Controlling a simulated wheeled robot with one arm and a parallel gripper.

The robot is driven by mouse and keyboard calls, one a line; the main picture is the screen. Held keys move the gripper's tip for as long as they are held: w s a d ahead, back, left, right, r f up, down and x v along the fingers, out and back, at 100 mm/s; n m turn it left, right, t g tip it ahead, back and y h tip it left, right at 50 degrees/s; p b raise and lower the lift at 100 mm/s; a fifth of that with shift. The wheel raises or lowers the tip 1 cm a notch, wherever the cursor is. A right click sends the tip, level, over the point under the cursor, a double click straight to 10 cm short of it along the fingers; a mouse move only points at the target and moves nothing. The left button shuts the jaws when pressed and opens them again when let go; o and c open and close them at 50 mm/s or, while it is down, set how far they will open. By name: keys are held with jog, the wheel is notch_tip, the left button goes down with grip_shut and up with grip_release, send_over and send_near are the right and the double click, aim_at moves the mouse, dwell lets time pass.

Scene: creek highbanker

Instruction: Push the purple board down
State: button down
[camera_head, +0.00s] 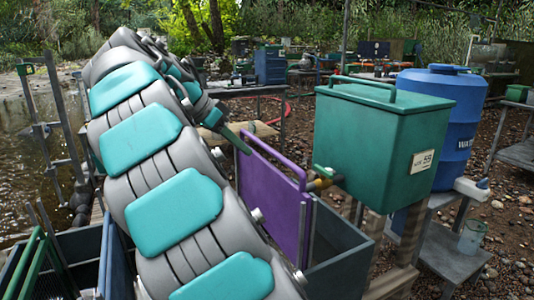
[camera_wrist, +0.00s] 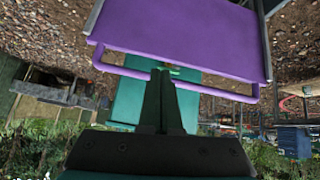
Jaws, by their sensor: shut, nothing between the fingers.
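The purple board (camera_head: 268,195) stands upright in the dark grey trough, with a purple bar handle along its top edge. In the wrist view the board (camera_wrist: 190,35) and its bar appear upside down, in the upper part. My gripper (camera_head: 246,150) is shut and empty, its tips at the upper left end of the board near the bar. In the wrist view the gripper (camera_wrist: 162,75) overlaps the bar near its middle. I cannot tell whether the tips touch it. The board's lower part is hidden in the trough and behind my arm.
A green tank (camera_head: 375,140) with a brass valve stands close right of the board. The trough (camera_head: 340,250) extends below it. A blue barrel (camera_head: 440,125) stands behind the tank. Water lies at the left, and workbenches stand on the gravel behind.

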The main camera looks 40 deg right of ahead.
jog(key=w+d+r+m, duration=0.1)
jog(key=w+r+m, duration=0.1)
jog(key=b, duration=0.3)
send_over(271, 207)
jog(key=a, duration=0.1)
notch_tip(271, 207, down, 7)
jog(key=shift+w+f+h, duration=0.2)
jog(key=shift+h, duration=0.1)
jog(key=shift+f, duration=0.1)
notch_tip(271, 207, down, 14)
jog(key=b, duration=0.9)
jog(key=shift+f+b, duration=0.15)
jog(key=shift+b, duration=0.25)
jog(key=shift+a+r, duration=0.1)
jog(key=shift+r, duration=0.15)
